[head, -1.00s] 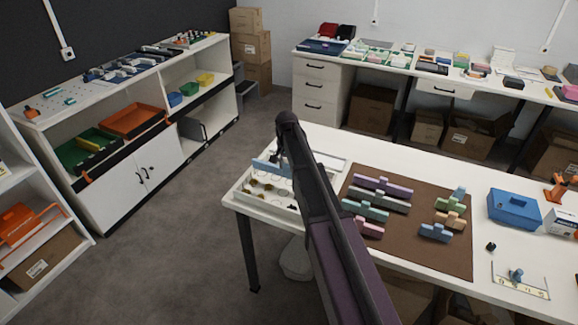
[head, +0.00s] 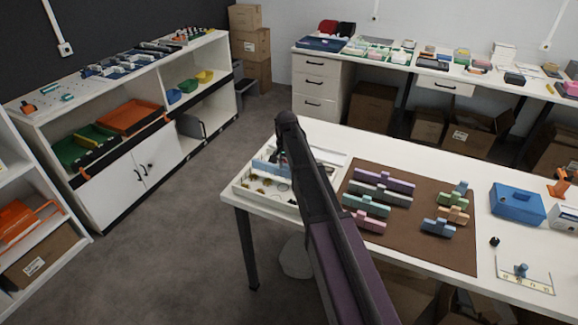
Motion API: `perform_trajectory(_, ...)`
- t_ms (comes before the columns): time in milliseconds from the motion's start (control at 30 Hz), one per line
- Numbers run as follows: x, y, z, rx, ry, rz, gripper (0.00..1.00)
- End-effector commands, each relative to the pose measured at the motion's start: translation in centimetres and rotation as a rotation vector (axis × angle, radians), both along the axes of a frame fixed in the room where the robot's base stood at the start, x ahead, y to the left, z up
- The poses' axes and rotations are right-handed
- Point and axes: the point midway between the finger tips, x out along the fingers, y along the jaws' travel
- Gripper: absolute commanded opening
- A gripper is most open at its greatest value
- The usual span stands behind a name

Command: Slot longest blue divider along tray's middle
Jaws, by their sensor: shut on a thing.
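The white tray (head: 243,188) sits at the left end of the white table, with small round dark and yellowish items lying in it. A blue divider (head: 264,167) shows over the tray, just left of my arm. My gripper (head: 281,160) is at the tray, mostly hidden behind my own arm, and is shut on the blue divider. I cannot tell whether the divider stands clear of the tray floor or touches it. Other dividers in purple (head: 385,180), grey, teal, pink, green, orange and blue (head: 438,228) lie on the brown mat (head: 415,255).
A blue box (head: 517,204) stands right of the mat, with a small dark knob and a yellow-marked piece (head: 524,284) nearby. My arm crosses over the table between tray and mat. Shelves (head: 100,150) stand at the left; another bench is behind.

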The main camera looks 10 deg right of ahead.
Motion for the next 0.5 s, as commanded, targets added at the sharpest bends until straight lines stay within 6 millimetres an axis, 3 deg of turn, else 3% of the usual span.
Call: perform_trajectory(500,0.0,0.1,-1.6,0.0,0.0,0.001,0.0)
